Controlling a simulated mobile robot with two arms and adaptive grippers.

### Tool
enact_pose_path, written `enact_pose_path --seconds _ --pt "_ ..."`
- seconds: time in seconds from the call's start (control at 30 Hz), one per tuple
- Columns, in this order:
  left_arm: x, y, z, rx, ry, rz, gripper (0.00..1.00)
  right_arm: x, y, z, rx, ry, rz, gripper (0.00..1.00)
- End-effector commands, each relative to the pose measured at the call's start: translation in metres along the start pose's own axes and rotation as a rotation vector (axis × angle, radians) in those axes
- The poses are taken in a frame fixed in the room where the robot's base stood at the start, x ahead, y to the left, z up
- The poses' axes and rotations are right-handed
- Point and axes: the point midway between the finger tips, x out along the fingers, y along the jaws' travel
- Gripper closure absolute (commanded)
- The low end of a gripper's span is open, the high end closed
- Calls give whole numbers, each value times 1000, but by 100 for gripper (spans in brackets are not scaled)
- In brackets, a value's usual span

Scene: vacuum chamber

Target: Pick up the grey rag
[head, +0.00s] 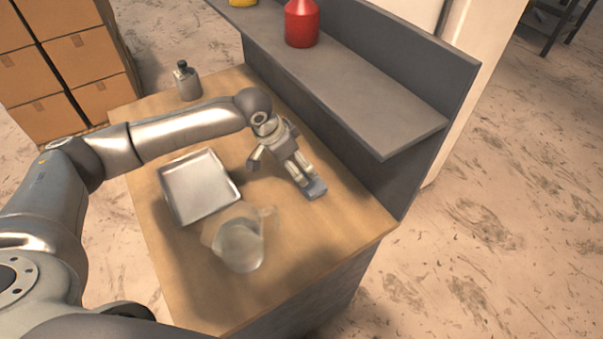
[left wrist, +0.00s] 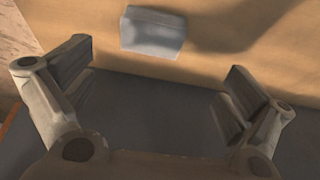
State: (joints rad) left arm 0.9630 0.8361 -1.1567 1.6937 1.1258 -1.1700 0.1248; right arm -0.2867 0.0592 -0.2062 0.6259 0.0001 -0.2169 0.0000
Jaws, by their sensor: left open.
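The grey rag (head: 315,189) looks like a small folded blue-grey block on the wooden table, close to the foot of the dark shelf unit. In the left wrist view the rag (left wrist: 152,33) lies flat near the top, ahead of the gap between the fingers and touching neither. My left gripper (head: 279,171) is over the table just behind and left of the rag, pointing down. Its two fingers (left wrist: 158,78) are spread wide with nothing between them. My right gripper is in neither view.
A metal tray (head: 236,193) and a clear glass jug (head: 240,246) stand left of the rag. The shelf (head: 345,85) overhangs the table's right side and bears a red bottle (head: 301,24). The table's front right is clear.

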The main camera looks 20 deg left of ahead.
Motion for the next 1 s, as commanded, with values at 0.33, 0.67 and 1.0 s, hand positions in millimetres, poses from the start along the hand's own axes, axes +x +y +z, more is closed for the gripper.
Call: enact_pose_path --seconds 0.33,0.67,1.0 --pt "47 1 0 0 -2 2 0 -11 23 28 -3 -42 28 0" --pt "76 5 -1 2 -3 1 0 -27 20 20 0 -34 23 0" --pt "102 5 0 1 0 1 0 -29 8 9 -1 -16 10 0"
